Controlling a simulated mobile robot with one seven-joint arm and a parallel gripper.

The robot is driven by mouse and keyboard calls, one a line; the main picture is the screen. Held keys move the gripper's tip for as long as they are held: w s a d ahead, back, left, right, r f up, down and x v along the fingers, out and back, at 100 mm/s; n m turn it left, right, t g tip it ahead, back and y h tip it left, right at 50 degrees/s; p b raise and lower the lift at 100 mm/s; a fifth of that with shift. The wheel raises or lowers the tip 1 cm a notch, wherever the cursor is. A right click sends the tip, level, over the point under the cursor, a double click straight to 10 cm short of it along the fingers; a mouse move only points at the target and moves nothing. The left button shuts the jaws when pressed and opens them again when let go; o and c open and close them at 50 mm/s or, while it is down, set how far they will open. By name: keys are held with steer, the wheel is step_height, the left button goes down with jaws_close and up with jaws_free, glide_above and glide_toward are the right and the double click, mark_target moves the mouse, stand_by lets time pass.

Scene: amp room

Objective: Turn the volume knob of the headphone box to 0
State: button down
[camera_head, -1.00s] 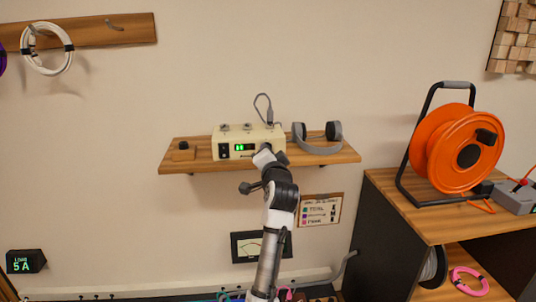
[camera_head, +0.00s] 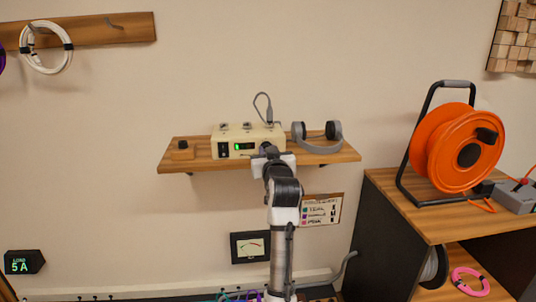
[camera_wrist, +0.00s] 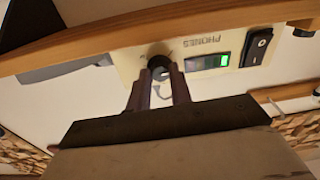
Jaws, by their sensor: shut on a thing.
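The cream headphone box (camera_head: 240,132) sits on the wooden wall shelf. Its front carries a black switch (camera_head: 224,150) and a small display (camera_head: 245,147) with a green lit part at its left end; I cannot read a number. My gripper (camera_head: 268,151) is at the right end of the box front and hides the knob there. In the wrist view, where the box appears upside down, the two fingers of my gripper (camera_wrist: 161,76) are shut on the dark volume knob (camera_wrist: 159,61). The display (camera_wrist: 207,62) and switch (camera_wrist: 258,46) are to the right of the knob.
Grey headphones (camera_head: 318,137) lie on the wooden shelf (camera_head: 338,155) right of the box. An orange cable reel (camera_head: 455,148) stands on the right-hand table. A cable rises above the box.

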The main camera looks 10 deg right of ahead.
steer(key=shift+n+b, duration=0.7)
steer(key=shift+n, duration=3.4)
steer(key=c, duration=1.3)
jaws_free()
steer(key=shift+o, duration=0.2)
steer(key=s+b, duration=0.2)
steer(key=s, duration=1.2)
steer(key=shift+d+r, duration=0.15)
steer(key=shift+d, duration=0.05)
steer(key=shift+w, duration=0.1)
